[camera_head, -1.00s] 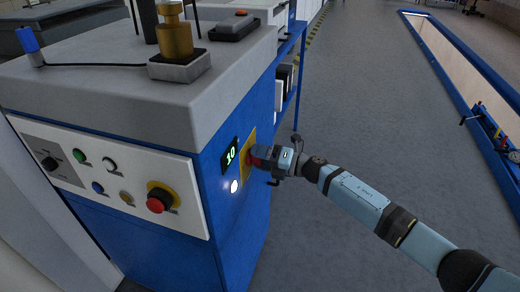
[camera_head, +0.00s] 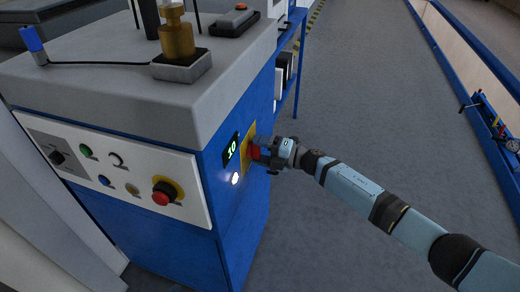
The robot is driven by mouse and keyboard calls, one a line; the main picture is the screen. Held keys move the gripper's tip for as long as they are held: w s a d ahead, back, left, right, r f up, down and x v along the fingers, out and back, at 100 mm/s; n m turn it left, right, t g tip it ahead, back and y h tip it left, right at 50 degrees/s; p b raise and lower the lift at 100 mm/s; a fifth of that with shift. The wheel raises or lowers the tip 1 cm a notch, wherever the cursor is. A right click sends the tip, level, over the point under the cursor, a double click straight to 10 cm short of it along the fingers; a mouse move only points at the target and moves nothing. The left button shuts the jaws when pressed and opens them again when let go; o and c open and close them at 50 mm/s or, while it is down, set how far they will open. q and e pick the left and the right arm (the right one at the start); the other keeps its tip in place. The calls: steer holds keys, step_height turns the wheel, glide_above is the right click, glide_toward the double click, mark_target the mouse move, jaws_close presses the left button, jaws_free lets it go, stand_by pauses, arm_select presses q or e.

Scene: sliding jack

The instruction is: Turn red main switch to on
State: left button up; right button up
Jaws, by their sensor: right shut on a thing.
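The red main switch (camera_head: 255,152) is on a yellow plate (camera_head: 245,160) on the right side of the blue machine cabinet (camera_head: 235,205). My right gripper (camera_head: 262,153) comes in from the right and is shut on the red switch. Its fingers hide much of the switch, so I cannot tell which position it is in. A small display (camera_head: 231,150) beside the plate reads 10, and a white lamp (camera_head: 235,178) below it is lit. My left gripper is not in view.
The front panel (camera_head: 110,172) carries a red mushroom button (camera_head: 163,192) and several small buttons. A brass weight (camera_head: 177,40) and a black pendant (camera_head: 235,22) are on top. A blue rack (camera_head: 300,60) stands behind. The grey floor (camera_head: 370,90) at right is clear up to a blue-edged pit.

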steer(key=o, duration=0.9)
steer(key=shift+o, duration=0.2)
steer(key=v, duration=1.3)
steer(key=shift+d, duration=0.35)
steer(key=shift+s, duration=0.1)
steer(key=shift+d, duration=0.15)
